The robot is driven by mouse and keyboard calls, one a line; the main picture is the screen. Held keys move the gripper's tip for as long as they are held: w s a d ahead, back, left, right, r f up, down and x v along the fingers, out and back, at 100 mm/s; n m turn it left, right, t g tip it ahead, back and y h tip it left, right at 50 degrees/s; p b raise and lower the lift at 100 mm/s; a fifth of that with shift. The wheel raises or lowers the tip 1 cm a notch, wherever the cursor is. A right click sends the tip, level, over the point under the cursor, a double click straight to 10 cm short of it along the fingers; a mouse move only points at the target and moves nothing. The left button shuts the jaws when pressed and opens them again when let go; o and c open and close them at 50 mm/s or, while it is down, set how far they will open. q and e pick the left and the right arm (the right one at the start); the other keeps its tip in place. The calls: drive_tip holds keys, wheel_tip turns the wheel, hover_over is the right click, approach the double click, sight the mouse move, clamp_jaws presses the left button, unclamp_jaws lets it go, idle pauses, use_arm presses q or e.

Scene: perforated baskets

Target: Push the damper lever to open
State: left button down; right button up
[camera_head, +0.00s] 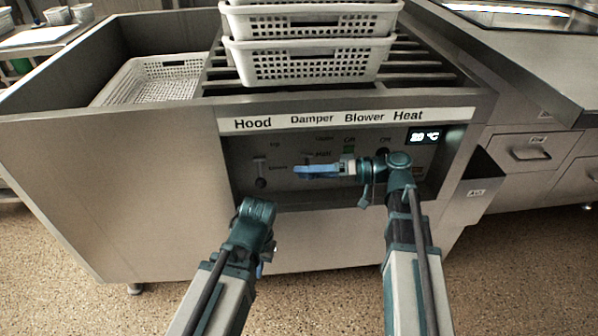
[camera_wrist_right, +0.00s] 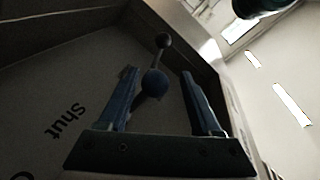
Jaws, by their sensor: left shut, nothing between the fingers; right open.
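The damper lever (camera_wrist_right: 163,42) shows in the right wrist view as a dark rod with a small ball end and a larger ball at its base (camera_wrist_right: 155,82). It appears between the two blue fingers of my right gripper (camera_wrist_right: 158,78); contact cannot be told. The word "Shut" (camera_wrist_right: 65,122) is on the panel beside it. In the head view my right gripper (camera_head: 298,171) is open below the "Damper" label (camera_head: 312,118), pointing left and largely hiding the lever. My left gripper (camera_head: 266,252) is shut and empty, low in front of the panel, its fingers mostly hidden.
The Hood lever (camera_head: 260,170) is left of the right gripper on the recessed panel. A lit temperature display (camera_head: 424,136) is at right. White perforated baskets (camera_head: 310,63) are stacked on the rack above; another (camera_head: 150,82) lies in the basin at left.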

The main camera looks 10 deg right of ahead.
drive_tip(key=p+v, duration=0.1)
drive_tip(key=v, duration=1)
drive_tip(key=shift+d, duration=0.25)
